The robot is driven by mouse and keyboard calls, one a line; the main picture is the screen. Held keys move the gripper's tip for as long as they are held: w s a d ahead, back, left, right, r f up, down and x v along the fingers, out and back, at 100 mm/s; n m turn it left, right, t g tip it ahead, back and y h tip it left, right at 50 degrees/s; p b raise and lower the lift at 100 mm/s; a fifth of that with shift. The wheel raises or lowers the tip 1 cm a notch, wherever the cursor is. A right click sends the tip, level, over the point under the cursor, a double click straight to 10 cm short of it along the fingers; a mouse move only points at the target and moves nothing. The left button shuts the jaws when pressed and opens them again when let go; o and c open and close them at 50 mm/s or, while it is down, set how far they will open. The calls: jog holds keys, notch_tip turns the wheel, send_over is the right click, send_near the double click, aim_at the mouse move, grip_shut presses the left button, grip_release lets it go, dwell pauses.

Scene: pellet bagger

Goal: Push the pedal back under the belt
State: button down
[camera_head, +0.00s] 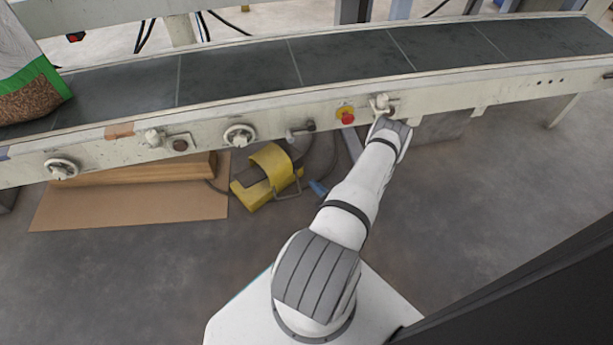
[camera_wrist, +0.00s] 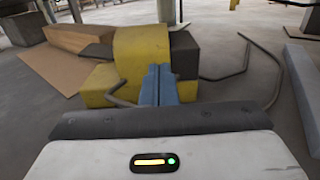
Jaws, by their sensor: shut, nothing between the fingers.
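The yellow foot pedal (camera_head: 250,192) with its arched hood sits on the floor below the near edge of the conveyor belt (camera_head: 240,75). A bent metal bar shows at its near right side. In the wrist view the pedal (camera_wrist: 142,52) fills the upper middle, with a dark grey part beside the hood. My gripper (camera_head: 318,188) is low, just right of the pedal, mostly hidden by my arm. Its blue fingers (camera_wrist: 160,85) are shut together with nothing between them and point at the pedal. I cannot tell whether they touch it.
A flat cardboard sheet (camera_head: 130,208) and wooden boards (camera_head: 130,180) lie left of the pedal. The belt frame (camera_head: 280,118) with knobs and a red stop button (camera_head: 347,117) runs above. A cable curves behind the pedal. Floor in front is clear. A pellet bag (camera_head: 28,90) stands on the belt.

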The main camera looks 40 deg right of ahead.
jog(key=w+b, duration=0.4)
jog(key=w, duration=0.8)
jog(key=shift+w+b, duration=0.35)
jog(key=shift+b, duration=0.05)
jog(key=shift+d, duration=0.15)
